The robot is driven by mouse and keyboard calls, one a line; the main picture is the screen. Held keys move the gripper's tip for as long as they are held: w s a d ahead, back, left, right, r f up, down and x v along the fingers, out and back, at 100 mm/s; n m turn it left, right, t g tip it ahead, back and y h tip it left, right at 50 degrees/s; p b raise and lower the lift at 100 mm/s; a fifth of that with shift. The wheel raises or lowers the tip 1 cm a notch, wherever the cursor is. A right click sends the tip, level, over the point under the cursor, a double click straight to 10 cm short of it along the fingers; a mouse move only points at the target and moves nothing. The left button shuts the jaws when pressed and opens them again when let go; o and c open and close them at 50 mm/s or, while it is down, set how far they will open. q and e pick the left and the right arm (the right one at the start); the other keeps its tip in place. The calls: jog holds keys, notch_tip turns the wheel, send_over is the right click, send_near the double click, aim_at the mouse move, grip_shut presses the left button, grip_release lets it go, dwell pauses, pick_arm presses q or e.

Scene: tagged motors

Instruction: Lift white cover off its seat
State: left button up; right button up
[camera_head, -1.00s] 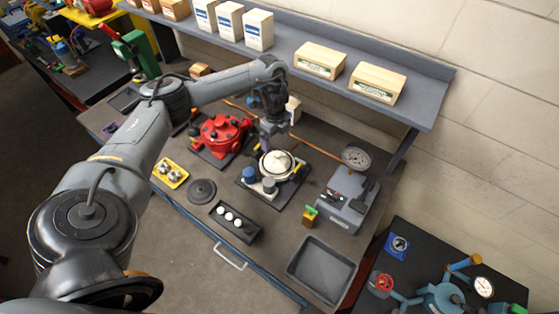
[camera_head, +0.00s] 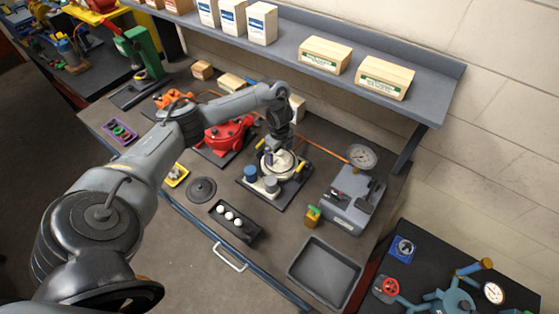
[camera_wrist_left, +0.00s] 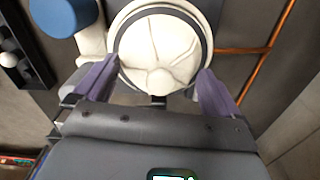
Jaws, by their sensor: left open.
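The white cover (camera_head: 284,165) is a round, cream-coloured cap with raised ribs. It sits in a dark round rim on a motor on a black base plate (camera_head: 290,193) in the middle of the bench. It also shows in the left wrist view (camera_wrist_left: 158,50). My left gripper (camera_head: 273,157) is over the cover and hides part of it. In the left wrist view my left gripper (camera_wrist_left: 157,74) is open, with one purple finger at each side of the cover's near edge. Whether the fingers touch it I cannot tell. My right gripper is not in view.
Blue-topped (camera_head: 250,173) and grey cylinders stand beside the cover. A red motor (camera_head: 225,136) is to the left, a grey gauge unit (camera_head: 350,195) to the right. A copper pipe (camera_wrist_left: 262,62) runs nearby. A shelf (camera_head: 310,48) overhangs the back. An empty tray (camera_head: 318,292) lies front right.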

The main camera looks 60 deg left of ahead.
pick_arm(q)
jog(key=c, duration=1.1)
jog(key=shift+r, duration=0.55)
grip_shut()
notch_tip(320, 180, up, 12)
jog(key=p, duration=0.8)
